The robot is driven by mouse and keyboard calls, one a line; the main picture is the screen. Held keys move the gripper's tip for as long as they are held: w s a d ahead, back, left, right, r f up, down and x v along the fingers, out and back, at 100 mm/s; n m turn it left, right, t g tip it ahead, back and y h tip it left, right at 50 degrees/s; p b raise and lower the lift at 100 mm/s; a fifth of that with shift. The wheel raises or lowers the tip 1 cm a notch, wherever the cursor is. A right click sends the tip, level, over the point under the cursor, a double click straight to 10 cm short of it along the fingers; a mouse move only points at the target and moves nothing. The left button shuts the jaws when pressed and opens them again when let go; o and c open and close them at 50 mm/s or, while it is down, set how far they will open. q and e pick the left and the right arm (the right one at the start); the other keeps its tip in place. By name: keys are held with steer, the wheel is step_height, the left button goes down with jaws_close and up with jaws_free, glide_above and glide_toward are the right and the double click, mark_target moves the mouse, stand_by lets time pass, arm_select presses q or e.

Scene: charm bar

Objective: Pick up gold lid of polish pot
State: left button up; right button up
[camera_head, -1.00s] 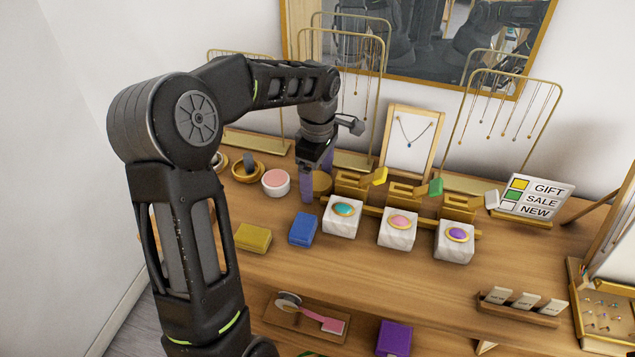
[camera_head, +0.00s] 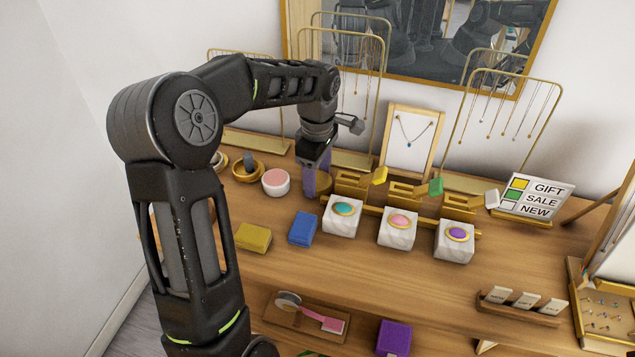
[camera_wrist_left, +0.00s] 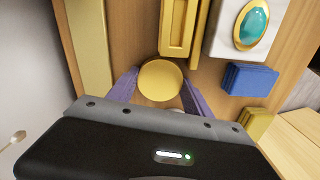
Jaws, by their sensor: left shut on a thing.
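The gold lid (camera_head: 324,184) is a round disc on the wooden table, left of the gold stands. In the left wrist view the lid (camera_wrist_left: 160,80) lies between the two purple fingers. My left gripper (camera_head: 316,181) points down and is shut on the lid, with a finger touching each side. The near finger hides part of the lid in the head view. I cannot tell whether the lid still touches the table. The white polish pot (camera_head: 275,182) with a pink top stands uncovered to the left of my left gripper. My right gripper is not in view.
Three white blocks with coloured stones, the nearest one teal (camera_head: 343,217), stand right of my left gripper. A blue block (camera_head: 303,228) and a yellow block (camera_head: 253,237) lie in front. A necklace rack (camera_head: 352,160) stands close behind.

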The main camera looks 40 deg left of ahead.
mark_target(318, 180)
arm_select(q)
steer(key=shift+c, duration=0.6)
steer(key=shift+r, duration=0.3)
step_height(318, 180, up, 10)
steer(key=shift+f+b, duration=0.25)
steer(key=shift+b, duration=0.15)
stand_by(0.9)
